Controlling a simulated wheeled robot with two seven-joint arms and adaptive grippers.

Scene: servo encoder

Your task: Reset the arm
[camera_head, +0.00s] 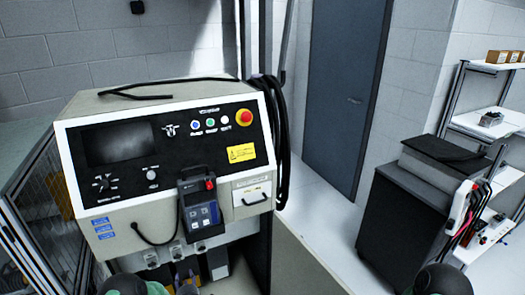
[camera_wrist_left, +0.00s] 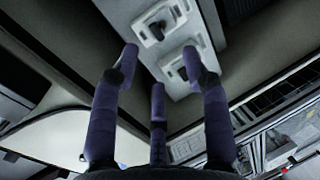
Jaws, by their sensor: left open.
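My left gripper (camera_head: 186,278) shows at the bottom edge of the head view, below the front of a beige control cabinet (camera_head: 130,108). In the left wrist view its three dark purple fingers (camera_wrist_left: 160,68) are spread apart, open, with nothing held between them. Beyond the fingertips is a pale strip with black-centred latches or sockets (camera_wrist_left: 160,24); I cannot tell whether the fingers touch it. Part of my left arm (camera_head: 135,285) shows at the bottom. Part of my right arm (camera_head: 440,281) shows at the lower right; its gripper is out of frame.
The cabinet has a dark screen (camera_head: 118,143), a red emergency button (camera_head: 244,117) and a hanging handheld pendant (camera_head: 200,208). Black cables (camera_head: 283,150) hang at its right side. A grey door (camera_head: 345,85), dark cart (camera_head: 415,215) and shelves (camera_head: 497,122) stand right. Floor between is clear.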

